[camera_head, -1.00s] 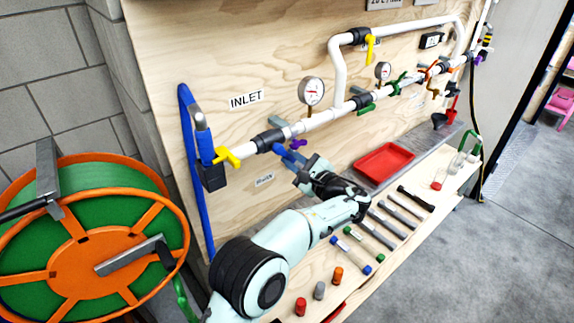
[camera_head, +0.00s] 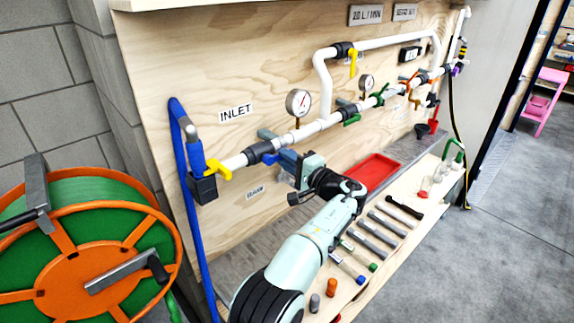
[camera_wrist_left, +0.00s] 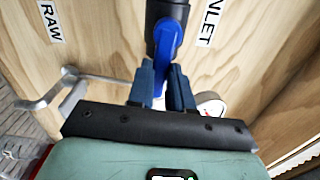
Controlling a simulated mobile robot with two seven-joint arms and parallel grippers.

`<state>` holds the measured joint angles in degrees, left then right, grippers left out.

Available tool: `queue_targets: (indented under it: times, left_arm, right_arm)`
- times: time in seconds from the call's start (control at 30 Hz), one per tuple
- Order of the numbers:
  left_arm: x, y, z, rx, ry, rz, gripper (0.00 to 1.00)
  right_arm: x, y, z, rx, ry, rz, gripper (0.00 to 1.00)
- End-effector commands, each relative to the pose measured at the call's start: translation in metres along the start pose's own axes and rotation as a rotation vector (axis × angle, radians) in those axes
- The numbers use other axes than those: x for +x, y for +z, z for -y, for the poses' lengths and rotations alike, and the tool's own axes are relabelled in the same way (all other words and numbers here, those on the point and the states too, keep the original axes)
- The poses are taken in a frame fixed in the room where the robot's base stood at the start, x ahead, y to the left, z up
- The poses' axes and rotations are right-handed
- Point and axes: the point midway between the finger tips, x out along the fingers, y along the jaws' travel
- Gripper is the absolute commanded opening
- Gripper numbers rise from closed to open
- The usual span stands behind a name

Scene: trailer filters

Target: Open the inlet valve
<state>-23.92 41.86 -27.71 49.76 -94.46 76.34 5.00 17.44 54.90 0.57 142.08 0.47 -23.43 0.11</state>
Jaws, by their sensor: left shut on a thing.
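The white pipe under the INLET label (camera_head: 236,113) carries a yellow-handled valve (camera_head: 218,172) at its left end. Just right of it is a dark fitting with a blue valve handle (camera_head: 270,158). My left gripper (camera_head: 289,163) is at this blue handle. In the left wrist view, the blue handle (camera_wrist_left: 166,42) runs down between the two fingers of my left gripper (camera_wrist_left: 162,88), which are shut on it. My right gripper is not in view.
A pressure gauge (camera_head: 299,102) stands on the pipe close to my left gripper. A red tray (camera_head: 372,170) and several tools lie on the bench below. An orange and green hose reel (camera_head: 85,270) stands at the left.

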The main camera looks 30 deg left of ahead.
Motion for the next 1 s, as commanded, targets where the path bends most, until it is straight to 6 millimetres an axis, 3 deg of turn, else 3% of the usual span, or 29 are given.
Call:
queue_targets:
  times: [0.7, 0.73, 0.8, 1.0]
  left_arm:
    - [-0.0003, 0.0001, 0.0033, -0.084, 0.002, 0.0, 0.0]
    - [-0.0003, 0.0001, 0.0033, -0.084, 0.002, 0.0, 0.23]
    - [-0.0002, 0.0001, 0.0034, -0.083, 0.001, 0.0, 0.46]
    - [0.0, 0.0002, 0.0033, -0.08, 0.001, 0.0, 0.46]
  right_arm:
    - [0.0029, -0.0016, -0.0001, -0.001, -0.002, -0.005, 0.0]
    - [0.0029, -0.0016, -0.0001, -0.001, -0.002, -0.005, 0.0]
    - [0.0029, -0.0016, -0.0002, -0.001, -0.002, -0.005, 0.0]
    - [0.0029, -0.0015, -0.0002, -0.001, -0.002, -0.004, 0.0]
